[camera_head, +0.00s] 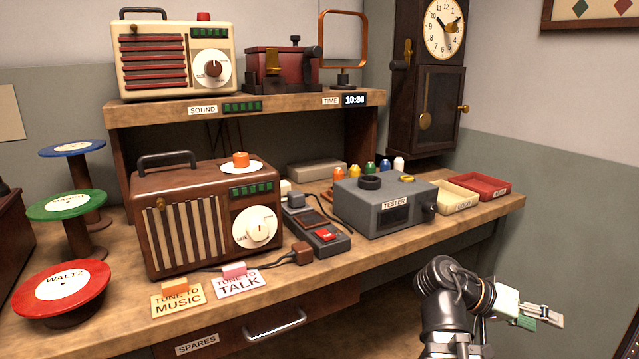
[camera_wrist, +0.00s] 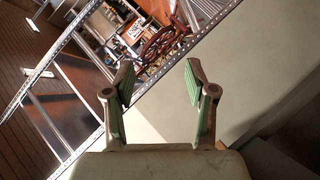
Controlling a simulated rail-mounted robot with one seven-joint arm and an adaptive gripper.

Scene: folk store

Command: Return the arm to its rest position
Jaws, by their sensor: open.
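My gripper (camera_head: 543,317) is at the lower right in the head view, in front of the workbench and below its top, pointing right. In the wrist view my gripper (camera_wrist: 158,85) shows two green-padded fingers spread apart with nothing between them. My arm is folded low beside the bench and touches nothing that I can see.
The workbench (camera_head: 375,262) holds a brown radio (camera_head: 205,215), a grey tester (camera_head: 385,205), and cream and red trays (camera_head: 483,186) at its right end. A drawer handle (camera_head: 275,325) juts from the front. A tall clock (camera_head: 428,85) stands behind. The plain wall lies right of my gripper.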

